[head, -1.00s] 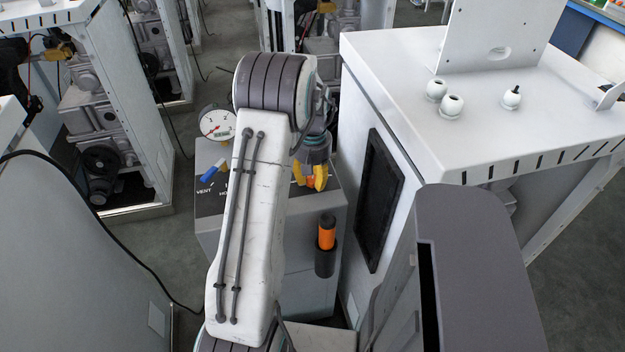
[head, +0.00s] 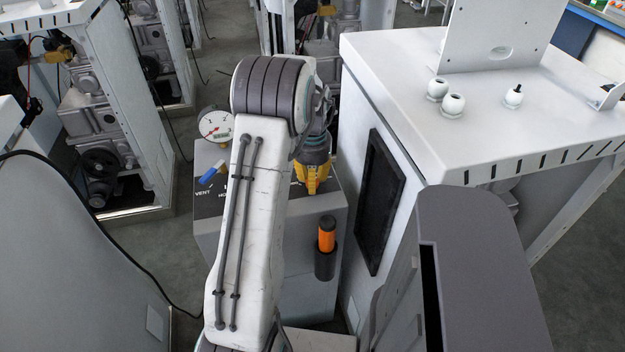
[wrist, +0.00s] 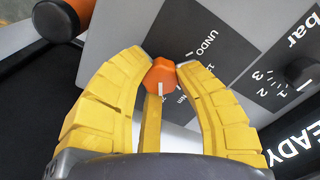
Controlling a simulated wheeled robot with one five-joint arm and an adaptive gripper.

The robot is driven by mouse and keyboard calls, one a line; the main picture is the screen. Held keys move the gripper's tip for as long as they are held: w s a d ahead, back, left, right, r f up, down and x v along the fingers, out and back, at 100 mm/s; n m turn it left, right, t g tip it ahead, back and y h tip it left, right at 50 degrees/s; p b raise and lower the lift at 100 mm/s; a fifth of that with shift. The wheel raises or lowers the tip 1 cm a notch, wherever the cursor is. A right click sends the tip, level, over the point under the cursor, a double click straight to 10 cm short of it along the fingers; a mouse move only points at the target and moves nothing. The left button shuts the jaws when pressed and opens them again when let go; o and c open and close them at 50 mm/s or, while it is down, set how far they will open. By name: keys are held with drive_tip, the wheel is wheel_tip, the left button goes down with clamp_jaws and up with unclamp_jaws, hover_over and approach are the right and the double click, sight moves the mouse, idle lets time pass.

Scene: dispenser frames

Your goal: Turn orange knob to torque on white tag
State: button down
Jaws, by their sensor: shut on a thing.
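The orange knob (wrist: 161,72) sits on a panel with a dark printed scale and shows between my yellow fingertips in the wrist view. A white line on the knob points toward the bottom of that picture. The scale beside it (wrist: 207,43) reads "UNDO", with part of "Nm" lower down; fingers cover some of the print. My gripper (wrist: 163,62) is shut on the knob, with a third finger below it. In the head view my gripper (head: 312,188) is over the grey cabinet top and the knob is hidden. I cannot make out a white tag with a torque value.
A round gauge (head: 215,125) and a blue handle (head: 213,172) are on the left of the cabinet top. An orange-and-black cylinder (head: 326,238) is on its front. A white cabinet (head: 480,150) stands close on the right. A dark knob (wrist: 299,71) with a "bar" scale is beside the grip.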

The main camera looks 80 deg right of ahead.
drive_tip(key=shift+a+f, duration=0.2)
idle(0.3)
drive_tip(key=c, duration=0.9)
unclamp_jaws()
drive_tip(key=shift+r, duration=0.1)
drive_tip(key=shift+d, duration=0.1)
drive_tip(key=shift+r, duration=0.1)
drive_tip(key=shift+d+r, duration=0.1)
drive_tip(key=shift+r, duration=0.4)
wheel_tip(320, 180, up, 11)
drive_tip(key=shift+f, duration=0.1)
